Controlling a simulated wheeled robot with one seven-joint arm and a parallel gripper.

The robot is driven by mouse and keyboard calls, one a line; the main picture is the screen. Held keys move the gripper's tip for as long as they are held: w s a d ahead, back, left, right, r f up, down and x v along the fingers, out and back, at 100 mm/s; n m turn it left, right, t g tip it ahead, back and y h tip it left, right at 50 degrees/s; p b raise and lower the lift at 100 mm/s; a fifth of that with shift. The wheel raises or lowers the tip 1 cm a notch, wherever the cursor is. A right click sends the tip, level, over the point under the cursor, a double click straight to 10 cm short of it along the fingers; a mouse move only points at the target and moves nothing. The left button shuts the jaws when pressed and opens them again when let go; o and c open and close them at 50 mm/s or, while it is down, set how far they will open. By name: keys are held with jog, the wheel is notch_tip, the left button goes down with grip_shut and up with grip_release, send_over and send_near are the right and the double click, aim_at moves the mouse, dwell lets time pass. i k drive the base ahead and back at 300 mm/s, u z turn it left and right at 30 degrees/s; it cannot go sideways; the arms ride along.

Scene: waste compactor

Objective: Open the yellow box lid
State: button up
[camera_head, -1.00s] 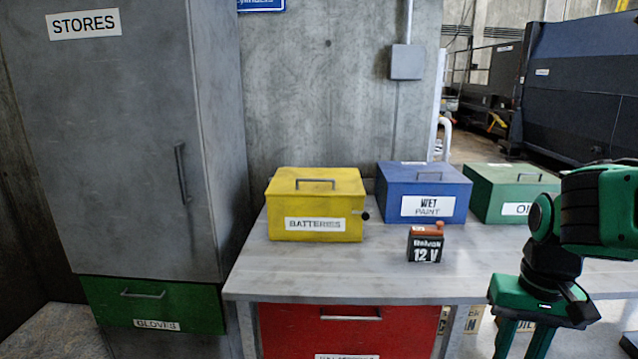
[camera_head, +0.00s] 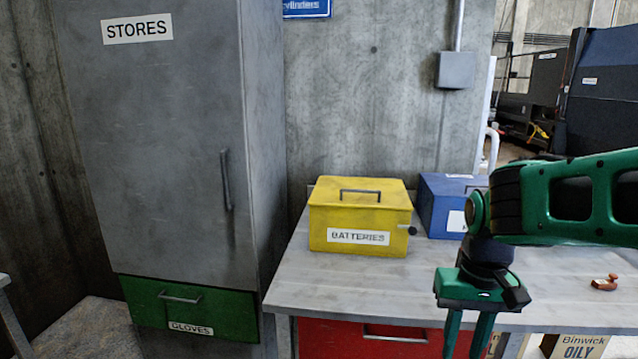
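The yellow box (camera_head: 325,239) labelled BATTERIES stands on the left part of the grey bench. Its lid (camera_head: 330,193) is shut and has a dark bar handle (camera_head: 360,191) on top. A small dark knob (camera_head: 412,230) sticks out at the box's right side. My gripper (camera_head: 467,352) points down in front of the bench, right of the box and apart from it. Its two green fingers are spread with nothing seen between them; the tips are cut off by the lower picture edge.
A blue box (camera_head: 433,207) stands right of the yellow one, partly behind my arm. A small red-brown object (camera_head: 604,283) is on the bench (camera_head: 330,285) at right. A grey STORES cabinet (camera_head: 165,140) stands left. The bench before the yellow box is clear.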

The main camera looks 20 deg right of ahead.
aim_at(360, 185)
jog(key=z, duration=0.1)
jog(key=i, duration=0.85)
jog(key=z, duration=0.55)
